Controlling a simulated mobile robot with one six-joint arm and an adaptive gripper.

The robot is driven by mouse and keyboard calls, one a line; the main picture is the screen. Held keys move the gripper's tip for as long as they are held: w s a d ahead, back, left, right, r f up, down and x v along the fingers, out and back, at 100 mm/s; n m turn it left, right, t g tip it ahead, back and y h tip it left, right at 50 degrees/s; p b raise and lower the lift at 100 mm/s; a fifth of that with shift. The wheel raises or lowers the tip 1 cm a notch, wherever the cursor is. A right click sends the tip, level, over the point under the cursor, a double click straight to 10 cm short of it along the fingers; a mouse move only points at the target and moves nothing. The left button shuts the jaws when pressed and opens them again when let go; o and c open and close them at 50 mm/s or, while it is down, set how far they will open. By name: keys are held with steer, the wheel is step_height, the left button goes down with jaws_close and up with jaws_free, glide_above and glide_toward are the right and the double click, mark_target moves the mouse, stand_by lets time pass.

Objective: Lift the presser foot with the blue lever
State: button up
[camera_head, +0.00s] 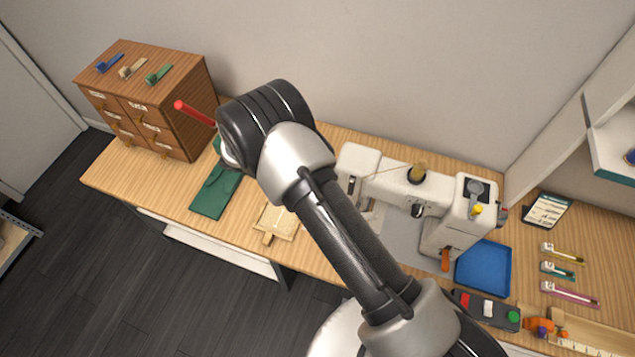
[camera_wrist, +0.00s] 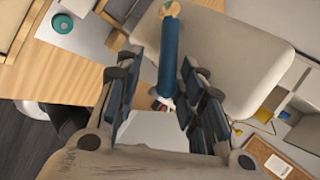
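The white sewing machine (camera_head: 390,180) stands on the wooden table in the head view, partly hidden by my arm. In the wrist view, a pale rounded body (camera_wrist: 225,60), seemingly the machine, fills the upper right. My gripper (camera_wrist: 161,62) is open, with one finger on each side of the blue rod in this view. I see gaps on both sides and no clear contact. The gripper and the presser foot are hidden in the head view.
A wooden drawer cabinet (camera_head: 150,95) stands at the left, and a red rod (camera_head: 193,113) sticks out beside my arm.

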steer(key=v, duration=0.7)
steer(key=shift+a+r, duration=0.3)
steer(key=shift+r, duration=0.05)
